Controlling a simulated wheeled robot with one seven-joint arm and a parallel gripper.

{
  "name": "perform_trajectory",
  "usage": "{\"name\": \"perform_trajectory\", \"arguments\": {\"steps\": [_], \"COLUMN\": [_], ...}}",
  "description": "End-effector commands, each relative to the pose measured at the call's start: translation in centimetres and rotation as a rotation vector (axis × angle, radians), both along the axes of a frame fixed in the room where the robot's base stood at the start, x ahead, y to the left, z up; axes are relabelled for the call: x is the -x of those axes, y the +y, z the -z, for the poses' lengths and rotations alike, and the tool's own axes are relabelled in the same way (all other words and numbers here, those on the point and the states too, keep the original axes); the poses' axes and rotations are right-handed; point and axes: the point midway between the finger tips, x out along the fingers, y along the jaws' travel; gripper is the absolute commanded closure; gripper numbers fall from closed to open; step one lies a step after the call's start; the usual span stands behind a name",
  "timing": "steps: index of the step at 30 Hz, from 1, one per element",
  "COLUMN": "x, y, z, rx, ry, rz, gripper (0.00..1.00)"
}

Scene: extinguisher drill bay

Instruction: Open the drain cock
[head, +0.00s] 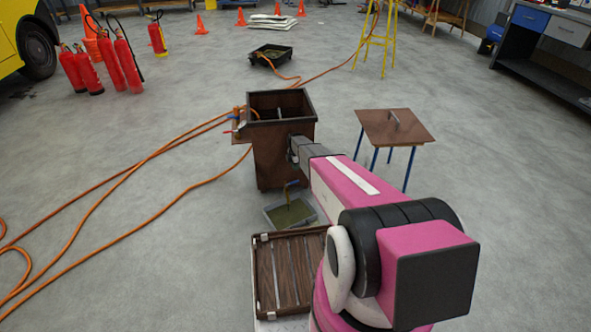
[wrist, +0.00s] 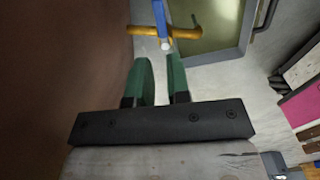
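The drain cock shows in the wrist view as a yellow-brass body (wrist: 186,33) beside the brown tank wall, with a blue lever (wrist: 159,13) ending in a pale tip. The lever lies across the brass body, roughly at a right angle to it. My gripper (wrist: 160,60) has two green fingers, apart with an empty gap between them. The lever's pale tip is just beyond the fingertips, roughly in line with the gap; I cannot tell the depth between them. In the head view the cock (head: 291,184) is small, low on the brown tank (head: 272,150), and my arm hides most of my fingers.
A grey tray (head: 270,216) with greenish contents sits under the cock. A small table (head: 420,130) with a handled brown top stands right of the tank. Orange hoses (head: 150,160) cross the floor at left.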

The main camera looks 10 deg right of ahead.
Motion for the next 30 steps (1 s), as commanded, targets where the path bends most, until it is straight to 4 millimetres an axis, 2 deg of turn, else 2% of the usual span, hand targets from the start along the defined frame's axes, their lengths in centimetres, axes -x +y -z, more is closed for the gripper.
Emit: {"name": "perform_trajectory", "arguments": {"steps": [5,12,18,24,30], "x": [1.6,6.2,9.2,10.1,9.7], "y": [-0.8,-3.6,-6.2,-7.5,-7.2], "z": [0.8,2.6,3.1,3.2,4.0], "rx": [-0.070,-0.319,-0.481,-0.537,-0.539], "ry": [-0.012,-0.120,-0.268,-0.346,-0.353], "rz": [0.002,0.022,0.075,0.107,0.108], "gripper": [1.00,1.00,1.00,1.00,1.00]}}
